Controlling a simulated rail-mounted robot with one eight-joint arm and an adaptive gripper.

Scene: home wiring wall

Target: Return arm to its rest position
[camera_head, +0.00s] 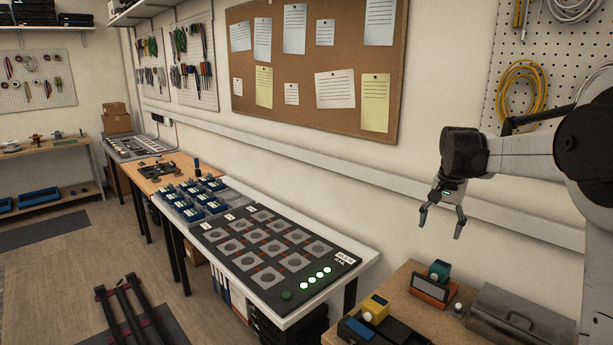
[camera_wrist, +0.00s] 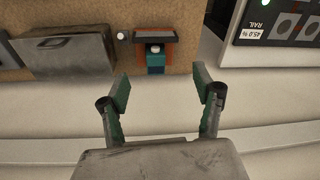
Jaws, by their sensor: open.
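My gripper (camera_head: 441,222) hangs at the end of my arm on the right of the head view, pointing down, in front of the wall. Its two fingers are spread apart with nothing between them. In the wrist view my gripper (camera_wrist: 163,90) shows both fingers open and empty. It is above and apart from the wooden table (camera_head: 404,284), with no contact seen.
A white bench with a dark socket panel (camera_head: 270,243) and blue bins (camera_head: 197,196) runs along the wall. The wooden table holds a metal box (camera_head: 520,318), an orange-framed device (camera_head: 434,287) and a yellow device (camera_head: 375,309). A wall rail (camera_head: 340,145) runs behind my gripper.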

